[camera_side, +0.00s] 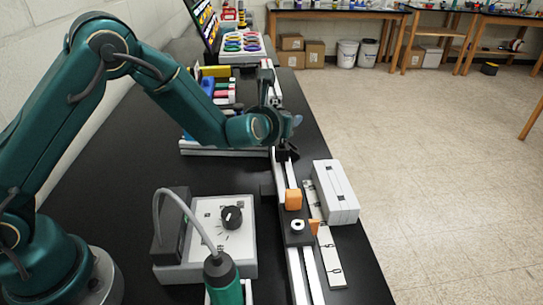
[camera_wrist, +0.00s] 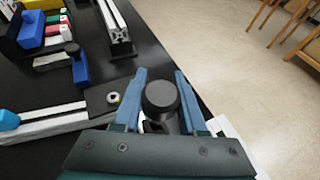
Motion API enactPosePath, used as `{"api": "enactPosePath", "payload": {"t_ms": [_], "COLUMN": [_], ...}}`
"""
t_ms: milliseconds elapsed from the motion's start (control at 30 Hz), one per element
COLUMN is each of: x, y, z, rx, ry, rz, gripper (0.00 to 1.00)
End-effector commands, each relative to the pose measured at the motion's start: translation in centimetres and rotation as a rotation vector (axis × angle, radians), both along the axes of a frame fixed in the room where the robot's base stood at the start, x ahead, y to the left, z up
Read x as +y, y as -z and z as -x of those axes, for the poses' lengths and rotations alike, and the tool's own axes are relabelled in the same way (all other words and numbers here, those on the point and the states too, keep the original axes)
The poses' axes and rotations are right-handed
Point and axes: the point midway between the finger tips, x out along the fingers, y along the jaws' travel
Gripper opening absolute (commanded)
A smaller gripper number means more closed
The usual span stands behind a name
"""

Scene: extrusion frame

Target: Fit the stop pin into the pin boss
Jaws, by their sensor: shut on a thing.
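My gripper (camera_wrist: 158,100) is shut on a dark piece with a round black head (camera_wrist: 161,95), which appears to be the stop pin. The head stands between the two blue fingers in the wrist view. In the side view my gripper (camera_side: 283,145) is above the long aluminium rail, and the pin's lower end is hard to make out. A white ring with a hole (camera_side: 297,226) sits on a black block on the near rail. Another pale ring (camera_wrist: 113,97) lies on a dark plate left of my gripper in the wrist view. I cannot tell which is the pin boss.
An orange block (camera_side: 293,199) stands on the rail, beside a white box (camera_side: 336,190) and a marked strip (camera_side: 323,233). A control box with a black knob (camera_side: 231,217) stands to the left. Colored blocks (camera_side: 214,88) are farther back. The black table is bare in places.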

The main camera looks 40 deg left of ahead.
Motion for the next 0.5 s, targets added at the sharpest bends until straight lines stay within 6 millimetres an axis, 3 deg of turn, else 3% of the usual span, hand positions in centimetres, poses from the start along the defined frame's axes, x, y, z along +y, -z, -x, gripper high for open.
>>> {"api": "enactPosePath", "payload": {"t_ms": [500], "x": [0.0], "y": [1.5], "z": [0.0], "rx": [0.001], "ry": [-0.001], "rz": [0.0], "gripper": [0.0]}}
